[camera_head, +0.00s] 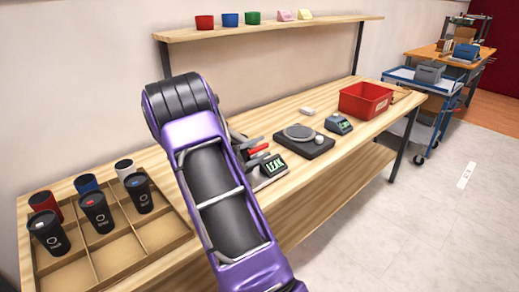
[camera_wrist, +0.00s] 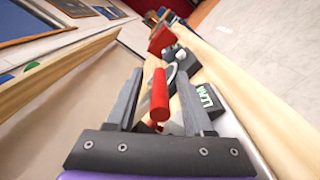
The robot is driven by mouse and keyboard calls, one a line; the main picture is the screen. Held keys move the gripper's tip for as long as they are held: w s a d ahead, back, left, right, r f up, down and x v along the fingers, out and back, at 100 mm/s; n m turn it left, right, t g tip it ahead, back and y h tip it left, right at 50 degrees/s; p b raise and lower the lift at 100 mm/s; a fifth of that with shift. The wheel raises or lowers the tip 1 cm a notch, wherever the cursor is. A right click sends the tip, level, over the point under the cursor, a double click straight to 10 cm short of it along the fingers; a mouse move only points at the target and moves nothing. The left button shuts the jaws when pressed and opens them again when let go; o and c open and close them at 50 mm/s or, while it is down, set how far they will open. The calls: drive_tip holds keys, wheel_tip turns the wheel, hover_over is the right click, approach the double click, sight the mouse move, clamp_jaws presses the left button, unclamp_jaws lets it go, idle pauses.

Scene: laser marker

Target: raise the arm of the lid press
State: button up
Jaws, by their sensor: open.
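The lid press shows mainly as its red arm handle (camera_wrist: 159,95), which stands between the two fingers of my gripper (camera_wrist: 158,100) in the wrist view. My gripper is open, with a finger on each side of the handle; I cannot tell whether either finger touches it. In the head view, the red handle (camera_head: 257,149) is small beside my gripper (camera_head: 252,149), behind my purple arm. The body of the press is mostly hidden by my arm and gripper. A display box (camera_head: 272,168) with green lettering stands beside it.
A wooden tray (camera_head: 112,243) holds several cups at the left of the bench. A flat scale (camera_head: 305,145), a small device (camera_head: 338,124) and a red bin (camera_head: 365,100) stand to the right. A shelf (camera_head: 270,29) with small cups runs above. Bare bench lies behind the press.

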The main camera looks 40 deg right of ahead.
drive_tip(key=c, duration=0.8)
clamp_jaws()
drive_tip(key=shift+s+f, duration=0.1)
drive_tip(key=shift+f, duration=0.1)
